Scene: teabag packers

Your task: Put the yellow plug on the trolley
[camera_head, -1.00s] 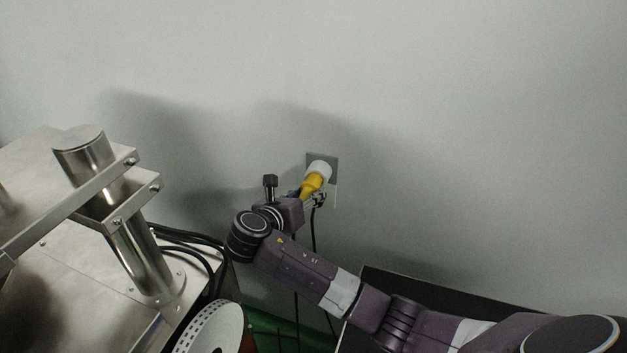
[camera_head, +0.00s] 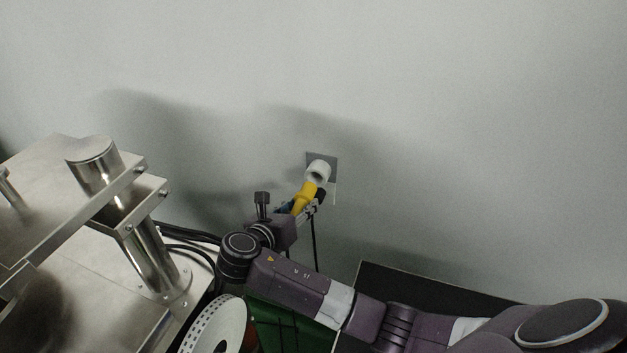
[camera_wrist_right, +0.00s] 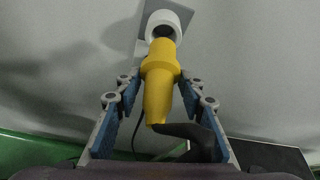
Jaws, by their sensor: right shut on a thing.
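The yellow plug (camera_head: 304,197) is in the jaws of my right gripper (camera_head: 301,207), in front of the wall. The right wrist view shows the plug (camera_wrist_right: 160,75) lengthwise between the two blue-padded fingers (camera_wrist_right: 161,88), its front end toward the wall socket. The round white socket (camera_head: 319,170) on a grey wall plate shows its open mouth. It also shows in the right wrist view (camera_wrist_right: 164,20), just beyond the plug's front end. A black cable hangs below the plug. I cannot tell for sure which thing is the trolley. My left gripper is out of view.
A steel machine (camera_head: 95,255) with a thick post stands at left, with black cables and a white perforated reel (camera_head: 217,325) beside it. A green surface (camera_head: 285,325) lies low in the middle. A black panel (camera_head: 400,280) is at lower right. The wall above is bare.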

